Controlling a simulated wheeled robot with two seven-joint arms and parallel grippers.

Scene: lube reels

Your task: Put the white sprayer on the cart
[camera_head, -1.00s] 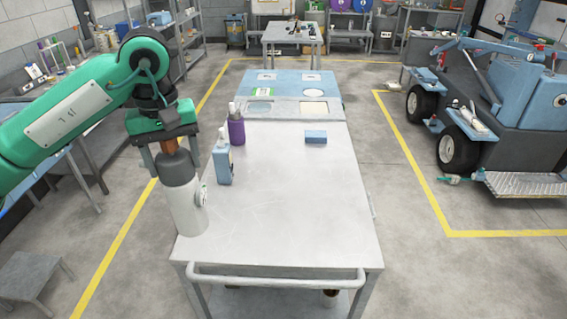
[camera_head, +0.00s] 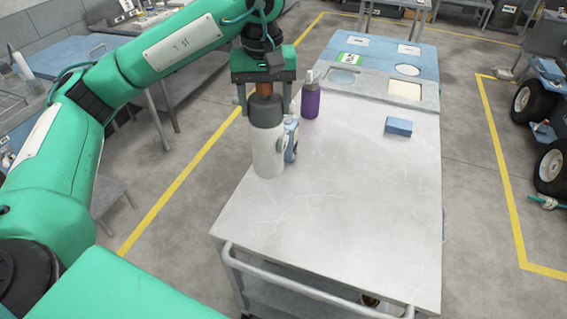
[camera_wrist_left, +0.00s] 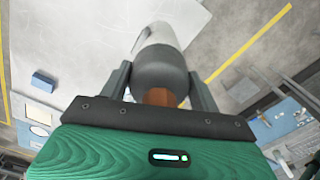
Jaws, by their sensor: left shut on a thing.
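The white sprayer (camera_head: 268,152), a white bottle with a grey shoulder and an orange-brown top, hangs upright in my left gripper (camera_head: 267,100). The jaws are shut around its upper part. It also shows in the left wrist view (camera_wrist_left: 158,38) between the fingers (camera_wrist_left: 160,82). In the head view its base appears over the left edge of the cart (camera_head: 330,205); I cannot tell whether it touches the top. My right gripper is not in view.
A blue bottle (camera_head: 291,140) is partly hidden behind the sprayer. A purple bottle (camera_head: 311,100) and a blue block (camera_head: 398,126) stand farther back on the cart. The near and middle cart top is clear. A push handle (camera_head: 300,288) runs along the front.

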